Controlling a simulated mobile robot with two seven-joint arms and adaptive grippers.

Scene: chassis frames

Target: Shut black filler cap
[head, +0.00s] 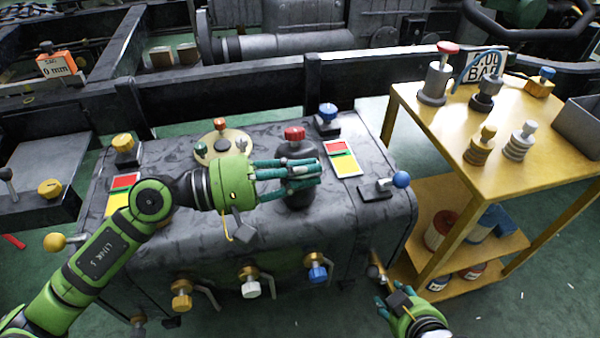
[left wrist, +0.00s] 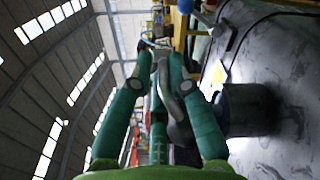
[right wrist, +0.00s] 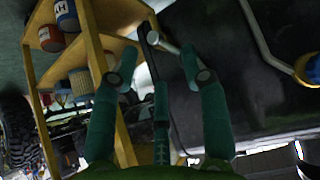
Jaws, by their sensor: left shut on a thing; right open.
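The black filler cap (head: 295,149) is on top of the dark tank, right of the tank's middle, with a red knob (head: 294,133) behind its upper edge. My left gripper (head: 318,175) lies across its front and is shut on it; its fingers hide the middle of the cap. In the left wrist view, the dark curved edge of the cap (left wrist: 172,105) lies between the fingers, beside a dark round neck (left wrist: 245,108). How far the cap is tilted is hard to tell. My right gripper (head: 385,298) is open and empty, low beside the tank's front right corner.
Several valves line the tank's front. A yellow cart (head: 450,150) with parts stands at the right.

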